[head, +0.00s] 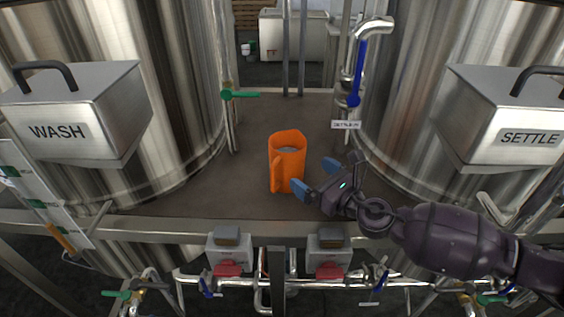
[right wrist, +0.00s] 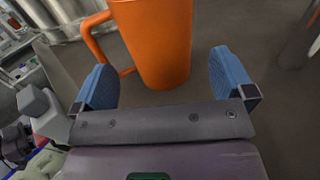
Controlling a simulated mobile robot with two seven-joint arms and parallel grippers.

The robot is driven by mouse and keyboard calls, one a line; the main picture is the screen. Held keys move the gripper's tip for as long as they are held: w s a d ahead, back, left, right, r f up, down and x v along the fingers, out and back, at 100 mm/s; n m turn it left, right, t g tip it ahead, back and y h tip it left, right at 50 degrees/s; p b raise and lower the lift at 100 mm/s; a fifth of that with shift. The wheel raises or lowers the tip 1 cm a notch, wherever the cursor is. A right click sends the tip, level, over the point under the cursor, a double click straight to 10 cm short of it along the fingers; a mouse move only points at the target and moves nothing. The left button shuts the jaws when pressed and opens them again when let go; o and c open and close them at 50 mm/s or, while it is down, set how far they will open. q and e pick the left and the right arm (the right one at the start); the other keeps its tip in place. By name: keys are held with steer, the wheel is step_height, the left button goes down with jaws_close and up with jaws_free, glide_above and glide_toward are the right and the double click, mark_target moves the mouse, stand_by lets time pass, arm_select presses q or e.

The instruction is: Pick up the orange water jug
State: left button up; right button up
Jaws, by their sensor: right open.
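The orange water jug (head: 288,160) stands upright on the dark platform between the two steel tanks. Its handle is toward the lower left in the head view, and something pale shows inside its open top. My right gripper (head: 314,177) is open just right of the jug. In the right wrist view the jug (right wrist: 158,45) stands ahead of the open blue fingers (right wrist: 164,82), its base near the fingertips, with its handle to the left. I cannot tell whether either finger touches it. My left gripper is not in view.
The WASH box (head: 75,112) on the left and the SETTLE box (head: 510,115) on the right flank the platform (head: 200,195). A pipe with a blue handle (head: 357,85) and a green-handled valve (head: 240,95) stand behind. Red-handled valves (head: 228,268) sit below the front edge.

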mark_target(300, 166)
steer(key=x, duration=0.3)
steer(key=p+x, duration=0.1)
steer(key=x, duration=0.2)
steer(key=shift+a, duration=0.45)
steer(key=shift+r, duration=0.1)
steer(key=c, duration=1.1)
steer(key=shift+c, duration=0.6)
steer(key=shift+w+d+r, duration=0.1)
steer(key=shift+w+r, duration=0.05)
